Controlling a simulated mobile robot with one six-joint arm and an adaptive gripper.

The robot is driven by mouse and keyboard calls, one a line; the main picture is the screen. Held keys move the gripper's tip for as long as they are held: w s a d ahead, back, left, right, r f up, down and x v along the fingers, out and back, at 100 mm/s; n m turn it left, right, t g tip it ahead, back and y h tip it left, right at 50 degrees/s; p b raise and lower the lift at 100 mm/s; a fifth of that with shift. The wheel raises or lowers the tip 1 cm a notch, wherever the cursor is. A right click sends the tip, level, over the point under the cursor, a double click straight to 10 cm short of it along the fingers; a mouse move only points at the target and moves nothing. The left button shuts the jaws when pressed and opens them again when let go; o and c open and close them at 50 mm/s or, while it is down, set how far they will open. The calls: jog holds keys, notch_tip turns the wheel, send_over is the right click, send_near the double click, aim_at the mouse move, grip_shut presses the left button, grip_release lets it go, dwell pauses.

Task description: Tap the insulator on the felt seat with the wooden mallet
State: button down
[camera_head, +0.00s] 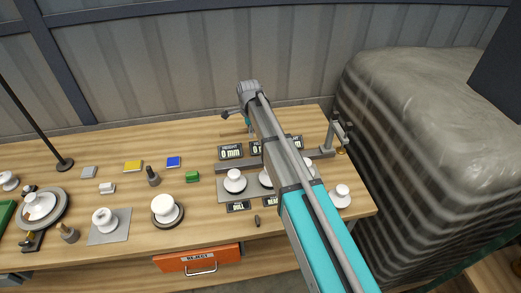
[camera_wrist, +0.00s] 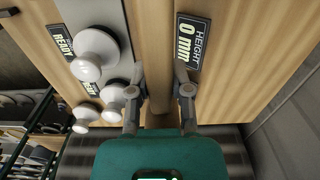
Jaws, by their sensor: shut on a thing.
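My gripper (camera_wrist: 160,92) is shut on a round wooden shaft (camera_wrist: 155,45), which looks like the mallet's handle; the mallet's head is not clear. In the head view my arm reaches to the back of the bench, with my gripper (camera_head: 238,114) small and partly hidden. One white insulator (camera_head: 167,208) stands on a round dark-rimmed base at the bench's front middle. Another white insulator (camera_head: 104,219) sits on a grey square pad (camera_head: 122,229) to its left. I cannot tell which of these is the felt seat. My gripper is well behind and right of both.
White insulators (camera_head: 235,181) stand on a grey plate by a rail, partly behind my arm; one more (camera_head: 341,194) is at the right. Height displays (camera_head: 231,152) stand behind. A green block (camera_head: 193,177), dark weights (camera_head: 153,177) and a round turntable (camera_head: 58,210) lie left.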

jog(key=s+d+r+p, duration=0.1)
jog(key=s+d, duration=0.3)
jog(key=s, duration=0.7)
jog(key=shift+s+d+r+p, duration=0.15)
jog(key=shift+s+r+p, duration=0.15)
jog(key=shift+r, duration=0.1)
jog(key=shift+f, duration=0.2)
jog(key=shift+f+b, duration=2.1)
jog(key=shift+b, duration=0.15)
jog(key=shift+f, duration=0.1)
jog(key=shift+r+p, duration=1.8)
jog(key=shift+r, duration=0.15)
jog(key=shift+f, duration=0.1)
